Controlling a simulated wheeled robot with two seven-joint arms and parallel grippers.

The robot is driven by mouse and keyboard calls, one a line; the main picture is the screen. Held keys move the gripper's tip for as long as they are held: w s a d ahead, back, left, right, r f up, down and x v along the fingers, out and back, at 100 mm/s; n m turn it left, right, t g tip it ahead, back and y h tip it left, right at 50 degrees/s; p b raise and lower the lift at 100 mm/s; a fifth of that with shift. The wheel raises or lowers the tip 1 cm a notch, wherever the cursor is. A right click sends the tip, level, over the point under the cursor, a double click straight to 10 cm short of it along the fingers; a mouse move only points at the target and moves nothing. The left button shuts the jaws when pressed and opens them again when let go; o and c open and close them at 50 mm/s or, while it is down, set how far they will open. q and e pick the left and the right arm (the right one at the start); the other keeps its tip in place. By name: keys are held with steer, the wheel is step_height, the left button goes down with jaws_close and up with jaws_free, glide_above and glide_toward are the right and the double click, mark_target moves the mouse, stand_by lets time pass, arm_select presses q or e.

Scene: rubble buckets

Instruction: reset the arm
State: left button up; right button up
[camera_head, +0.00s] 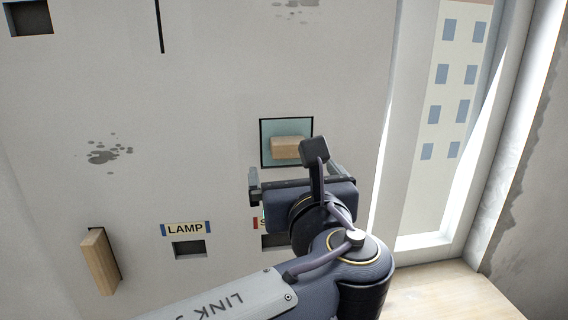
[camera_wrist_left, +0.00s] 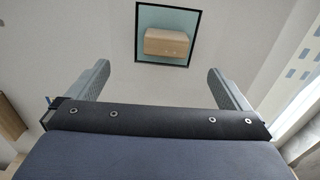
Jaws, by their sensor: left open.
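My left arm comes in from the lower left in the head view. Its gripper (camera_head: 303,182) is in front of the wall (camera_head: 200,75), below a square black-framed recess with a wooden block. In the left wrist view the gripper's two fingers (camera_wrist_left: 158,85) are wide apart with nothing between them. The wooden block (camera_head: 287,147) sits in the teal recess (camera_head: 268,129); it also shows beyond the fingertips in the wrist view (camera_wrist_left: 166,43). My right gripper is in neither view.
A slot under a LAMP label (camera_head: 185,229) is at the lower middle. Another labelled slot (camera_head: 272,241) is partly hidden by my gripper. A wooden bar (camera_head: 99,262) sticks out at the lower left. A window (camera_head: 445,120) and a wooden ledge (camera_head: 440,295) are on the right.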

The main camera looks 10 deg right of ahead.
arm_select(q)
steer(key=a+f+n+g+y, duration=0.1)
steer(key=a+f+n+g, duration=0.4)
steer(key=a+f+n, duration=0.6)
steer(key=a+f+n+g+y, duration=0.1)
steer(key=a+f+n+g, duration=0.45)
steer(key=a, duration=0.85)
steer(key=s+a+f+n+h, duration=0.2)
steer(key=s+f+n+h, duration=0.1)
steer(key=s+f+n, duration=0.4)
steer(key=s+a+f+n+g+h+b, duration=0.1)
steer(key=s+a+f+n+h, duration=0.1)
steer(key=s+f+n, duration=0.6)
steer(key=shift+s+a+n+h, duration=0.4)
steer(key=shift+s+n, duration=1.5)
steer(key=shift+n, duration=0.95)
steer(key=shift+g, duration=0.25)
